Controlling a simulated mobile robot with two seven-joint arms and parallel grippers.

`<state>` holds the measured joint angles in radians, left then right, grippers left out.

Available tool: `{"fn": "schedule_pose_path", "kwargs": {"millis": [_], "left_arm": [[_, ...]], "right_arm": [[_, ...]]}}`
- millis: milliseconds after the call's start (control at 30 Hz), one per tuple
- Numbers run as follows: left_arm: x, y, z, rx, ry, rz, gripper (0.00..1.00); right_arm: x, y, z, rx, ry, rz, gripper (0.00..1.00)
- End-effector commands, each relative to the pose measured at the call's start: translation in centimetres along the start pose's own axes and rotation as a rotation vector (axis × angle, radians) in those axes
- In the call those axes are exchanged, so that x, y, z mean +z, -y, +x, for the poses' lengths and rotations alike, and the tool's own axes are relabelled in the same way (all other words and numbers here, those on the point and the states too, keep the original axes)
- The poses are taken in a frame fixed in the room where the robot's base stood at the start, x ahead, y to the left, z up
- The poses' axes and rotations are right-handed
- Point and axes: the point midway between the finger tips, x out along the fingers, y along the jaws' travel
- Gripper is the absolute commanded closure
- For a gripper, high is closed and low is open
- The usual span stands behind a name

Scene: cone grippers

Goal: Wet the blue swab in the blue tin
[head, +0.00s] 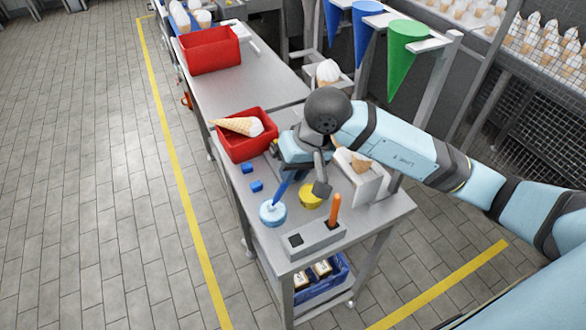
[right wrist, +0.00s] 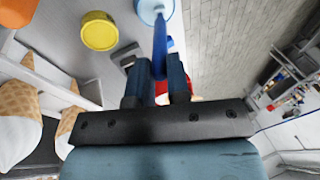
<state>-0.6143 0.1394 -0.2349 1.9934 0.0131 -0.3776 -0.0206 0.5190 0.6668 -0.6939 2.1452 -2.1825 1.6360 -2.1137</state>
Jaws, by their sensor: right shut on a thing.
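My right gripper (head: 303,171) is shut on the blue swab (head: 281,194) above the near end of the steel table. The swab slants down from the jaws to the light-blue round tin (head: 272,217). Its lower end overlaps the tin's top; I cannot tell whether it touches or is inside. In the right wrist view the swab (right wrist: 160,45) runs between the two fingers (right wrist: 157,85) to the blue tin (right wrist: 150,15) at the top edge. My left gripper is not in view.
A yellow tin (head: 311,195) stands right of the blue tin. A grey holder block (head: 315,242) with an orange swab (head: 334,209) stands in front. Two small blue blocks (head: 256,186) and a red crate (head: 240,152) with an ice-cream cone lie behind. A white box (head: 362,180) is at right.

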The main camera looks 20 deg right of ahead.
Motion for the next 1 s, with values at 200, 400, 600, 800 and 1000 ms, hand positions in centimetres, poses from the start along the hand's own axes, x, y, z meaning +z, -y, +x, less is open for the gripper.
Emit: {"fn": "schedule_pose_path", "kwargs": {"millis": [200, 400, 600, 800, 1000], "left_arm": [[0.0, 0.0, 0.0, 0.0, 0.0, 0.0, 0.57], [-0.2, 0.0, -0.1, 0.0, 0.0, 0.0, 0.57], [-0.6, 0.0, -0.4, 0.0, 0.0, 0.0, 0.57], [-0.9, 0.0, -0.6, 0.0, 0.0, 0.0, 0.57], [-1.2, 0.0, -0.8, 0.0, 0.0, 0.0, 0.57]], "right_arm": [[0.1, -0.1, 0.2, 0.003, 0.005, 0.001, 1.0], [-0.1, 0.1, -0.5, 0.003, 0.002, 0.0, 1.0], [-0.3, 0.7, -2.1, 0.002, 0.001, -0.001, 1.0], [-0.6, 1.2, -3.7, 0.001, 0.0, 0.0, 1.0], [-0.9, 1.7, -5.2, 0.001, -0.001, 0.0, 1.0]]}}
